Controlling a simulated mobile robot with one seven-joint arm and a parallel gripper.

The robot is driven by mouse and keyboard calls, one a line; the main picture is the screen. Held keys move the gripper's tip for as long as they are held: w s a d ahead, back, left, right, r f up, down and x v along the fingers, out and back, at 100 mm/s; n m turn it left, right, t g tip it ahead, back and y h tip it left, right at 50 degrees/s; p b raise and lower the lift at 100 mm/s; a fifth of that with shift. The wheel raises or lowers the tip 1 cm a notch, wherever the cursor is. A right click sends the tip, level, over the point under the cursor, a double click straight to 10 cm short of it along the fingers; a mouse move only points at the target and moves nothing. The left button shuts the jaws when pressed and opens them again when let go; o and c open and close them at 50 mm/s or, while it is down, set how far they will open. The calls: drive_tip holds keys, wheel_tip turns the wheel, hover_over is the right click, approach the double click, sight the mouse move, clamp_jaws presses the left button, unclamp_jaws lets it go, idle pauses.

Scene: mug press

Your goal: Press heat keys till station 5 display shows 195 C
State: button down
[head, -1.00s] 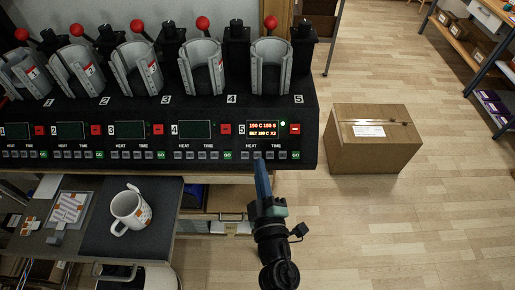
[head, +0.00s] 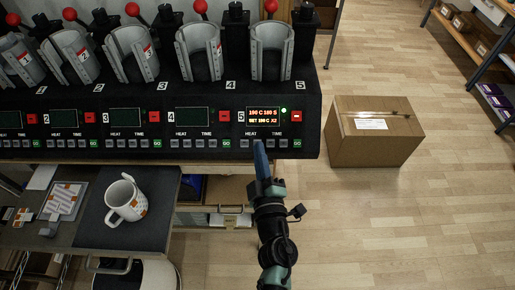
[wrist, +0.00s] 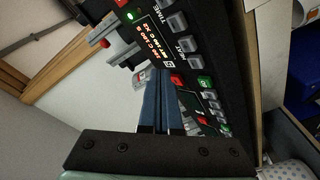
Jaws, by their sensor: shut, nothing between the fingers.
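The station 5 display (head: 263,116) is lit, with small orange text in two lines; the digits are too small to read surely. It also shows turned in the wrist view (wrist: 148,42). Below it is the HEAT label (head: 251,134) with small grey keys. My gripper (head: 259,146) is shut and empty, its blue fingers pointing up at the station 5 HEAT keys. The fingertips hide part of the key row, and I cannot tell whether they touch a key. In the wrist view, the shut fingers (wrist: 157,78) lie near the panel's keys (wrist: 178,50).
Stations 1 to 4 have dark displays, such as station 4's (head: 192,117). A red minus key (head: 297,117) and green GO key (head: 297,143) flank station 5's right. A white mug (head: 126,200) stands on the lower dark mat (head: 95,235). A cardboard box (head: 375,135) stands on the floor.

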drive_tip(key=shift+w+f+b, duration=0.9)
drive_tip(key=shift+w+f, duration=0.25)
drive_tip(key=shift+w, duration=0.1)
idle(1.2)
drive_tip(key=shift+w+f+b, duration=0.3)
drive_tip(key=shift+w+f+b, duration=0.3)
drive_tip(key=shift+w+b, duration=0.05)
idle(0.7)
idle(0.4)
drive_tip(key=shift+s+r+p, duration=0.6)
drive_tip(key=shift+s+p, duration=0.1)
drive_tip(key=shift+p, duration=0.2)
drive_tip(key=shift+s+r+p, duration=1.7)
drive_tip(key=shift+s+p, duration=0.1)
drive_tip(key=shift+p, duration=0.45)
